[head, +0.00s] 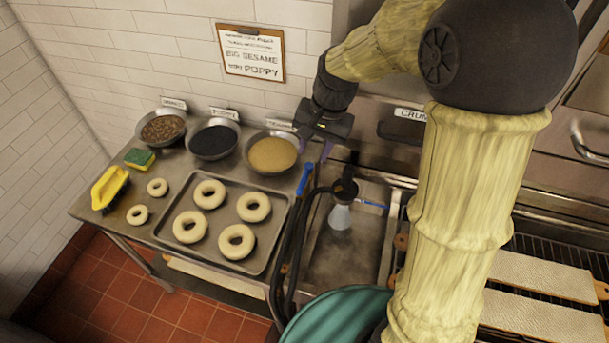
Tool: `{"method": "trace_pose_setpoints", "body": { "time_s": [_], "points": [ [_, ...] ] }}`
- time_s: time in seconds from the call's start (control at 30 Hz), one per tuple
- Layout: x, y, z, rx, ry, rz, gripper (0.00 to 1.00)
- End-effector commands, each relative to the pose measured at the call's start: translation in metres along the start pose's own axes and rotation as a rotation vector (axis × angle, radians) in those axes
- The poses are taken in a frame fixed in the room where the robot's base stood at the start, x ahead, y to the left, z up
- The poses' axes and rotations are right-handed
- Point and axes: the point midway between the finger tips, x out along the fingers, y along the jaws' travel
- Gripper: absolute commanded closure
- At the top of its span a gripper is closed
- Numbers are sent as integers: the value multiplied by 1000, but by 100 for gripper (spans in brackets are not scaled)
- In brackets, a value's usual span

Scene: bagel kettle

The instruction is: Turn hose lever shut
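A blue lever (304,179) stands at the left edge of the sink, beside black hoses (292,225). A dark nozzle (345,190) hangs over the sink (333,262), with a pale cone below it, perhaps spray. A thin blue handle (371,203) sticks out to the right of the nozzle. My gripper (315,151) is behind and above the upright blue lever, near the wall. Its two purple fingers are apart with nothing visible between them. It appears clear of the lever, but the exact gap is hard to judge.
A tray (273,248) of bagels lies left of the sink. Three bowls, including one of sesame (272,154), stand along the wall. A yellow scoop-like item (108,188) and a sponge (140,158) lie far left. A teal round container (336,318) is in front.

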Motion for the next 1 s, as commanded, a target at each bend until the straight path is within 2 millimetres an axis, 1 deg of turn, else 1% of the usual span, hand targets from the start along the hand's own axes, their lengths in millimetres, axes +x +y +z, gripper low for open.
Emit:
{"method": "trace_pose_setpoints", "body": {
  "time_s": [0.03,0.3,0.5,0.6,0.7,0.8,1.0],
  "points": [
    [9,0,1,0,-5,2,63],
    [57,0,1,-1,-5,2,63],
    [90,0,1,0,-4,2,63],
    [104,0,0,0,-2,2,63],
    [114,0,0,0,-1,1,63],
    [119,0,0,-1,0,0,63],
    [120,0,0,0,2,0,63]
  ]
}}
